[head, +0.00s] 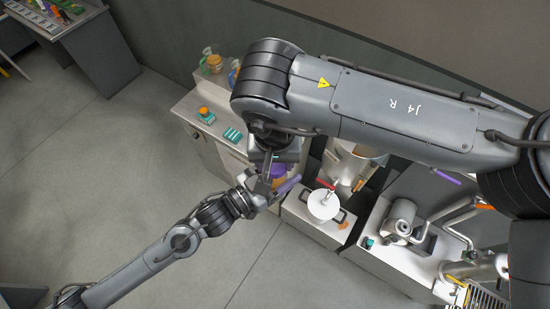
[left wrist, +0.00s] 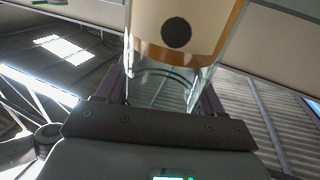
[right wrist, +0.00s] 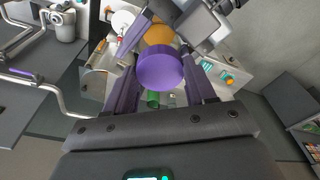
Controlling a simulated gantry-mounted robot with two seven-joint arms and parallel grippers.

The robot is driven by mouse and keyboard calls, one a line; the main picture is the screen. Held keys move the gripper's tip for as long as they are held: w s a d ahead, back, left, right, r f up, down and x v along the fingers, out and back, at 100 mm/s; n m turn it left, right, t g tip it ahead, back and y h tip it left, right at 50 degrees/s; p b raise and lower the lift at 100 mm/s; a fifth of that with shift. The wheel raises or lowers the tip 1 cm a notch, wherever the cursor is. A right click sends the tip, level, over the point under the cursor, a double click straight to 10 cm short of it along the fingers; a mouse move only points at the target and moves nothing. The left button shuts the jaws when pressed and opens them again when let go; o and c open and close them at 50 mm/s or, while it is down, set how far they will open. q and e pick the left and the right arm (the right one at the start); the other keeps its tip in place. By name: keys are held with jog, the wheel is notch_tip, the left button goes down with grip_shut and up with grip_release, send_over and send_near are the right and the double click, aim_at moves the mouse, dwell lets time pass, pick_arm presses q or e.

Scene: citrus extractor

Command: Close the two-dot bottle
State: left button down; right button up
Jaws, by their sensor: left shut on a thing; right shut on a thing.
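A clear glass bottle (left wrist: 180,45) with an orange band and one visible black dot stands between the fingers of my left gripper (left wrist: 165,85) in the left wrist view. My left gripper is shut on it. My right gripper (right wrist: 162,65) is shut on a round purple cap (right wrist: 160,70). Orange bottle contents (right wrist: 158,34) show just beyond the cap in the right wrist view, lined up with it. Whether the cap is seated on the rim cannot be told. In the head view, both grippers meet at the bottle (head: 278,171), mostly hidden by my arms.
A white round-topped device (head: 323,205) stands right of the grippers, with a grey metal machine (head: 401,218) farther right. Teal blocks (head: 232,135) and a glass jug (head: 211,60) sit on the left counter (head: 187,108). Open floor lies to the left.

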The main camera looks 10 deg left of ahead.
jog(key=o, duration=1)
jog(key=shift+r, duration=2.25)
jog(key=shift+c, duration=0.4)
jog(key=shift+n, duration=0.3)
